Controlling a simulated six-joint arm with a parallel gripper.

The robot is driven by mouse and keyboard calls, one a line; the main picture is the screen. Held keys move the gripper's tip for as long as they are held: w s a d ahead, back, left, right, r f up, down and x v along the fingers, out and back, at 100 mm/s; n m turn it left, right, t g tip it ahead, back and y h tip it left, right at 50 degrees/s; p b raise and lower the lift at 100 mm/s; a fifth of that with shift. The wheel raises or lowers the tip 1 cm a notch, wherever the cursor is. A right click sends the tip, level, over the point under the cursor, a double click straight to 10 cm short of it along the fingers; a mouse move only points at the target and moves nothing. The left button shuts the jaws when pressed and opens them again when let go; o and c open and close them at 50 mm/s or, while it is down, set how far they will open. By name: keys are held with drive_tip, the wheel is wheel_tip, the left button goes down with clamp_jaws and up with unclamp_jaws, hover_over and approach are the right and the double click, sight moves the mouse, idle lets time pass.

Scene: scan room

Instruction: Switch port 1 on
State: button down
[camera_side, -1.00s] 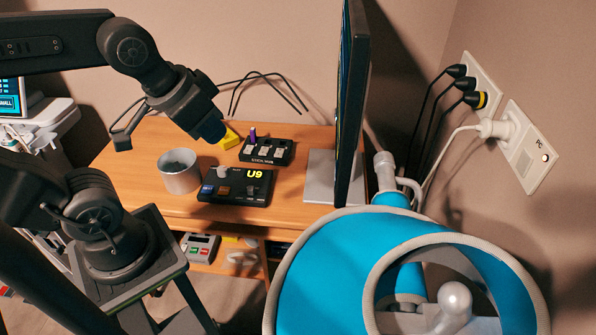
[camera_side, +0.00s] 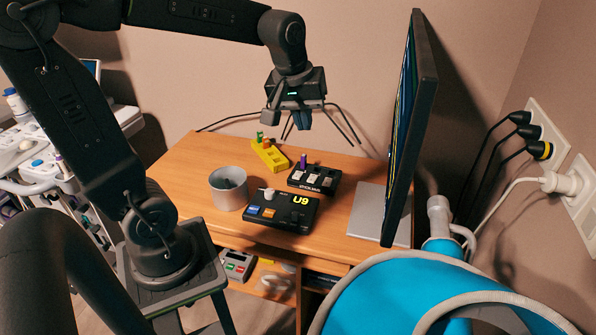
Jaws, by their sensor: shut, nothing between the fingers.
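A small black switch hub (camera_side: 314,180) with pale rocker switches and a purple plug (camera_side: 303,161) stands on the wooden desk. Its lettering is too small to read surely, and I cannot tell which switch is port 1 or how each is set. My gripper (camera_side: 303,121) points down above the hub, clear of it, with its blue fingertips together and nothing between them.
A monitor (camera_side: 408,130) rises on the right. The desk's left part (camera_side: 184,177) is bare.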

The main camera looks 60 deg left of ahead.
drive_tip(key=w+a+f+n+g, duration=0.2)
drive_tip(key=w+a+f+n, duration=0.3)
drive_tip(key=w+a+n, duration=0.3)
drive_tip(key=n+g+h, duration=0.2)
drive_tip(key=n, duration=0.6)
hover_over(296, 177)
drive_tip(key=w+a, duration=0.2)
wheel_tip(296, 177, down, 10)
drive_tip(key=shift+s+d, duration=0.2)
drive_tip(key=shift+f, duration=0.15)
drive_tip(key=f, duration=0.4)
drive_tip(key=s+f, duration=0.1)
drive_tip(key=f, duration=0.4)
drive_tip(key=d+f, duration=0.1)
drive_tip(key=f, duration=0.3)
drive_tip(key=shift+s+d+f, duration=0.1)
drive_tip(key=shift+s+f, duration=0.05)
drive_tip(key=shift+f, duration=0.2)
drive_tip(key=shift+d+f, duration=0.1)
drive_tip(key=shift+f, duration=0.2)
drive_tip(key=shift+s, duration=0.1)
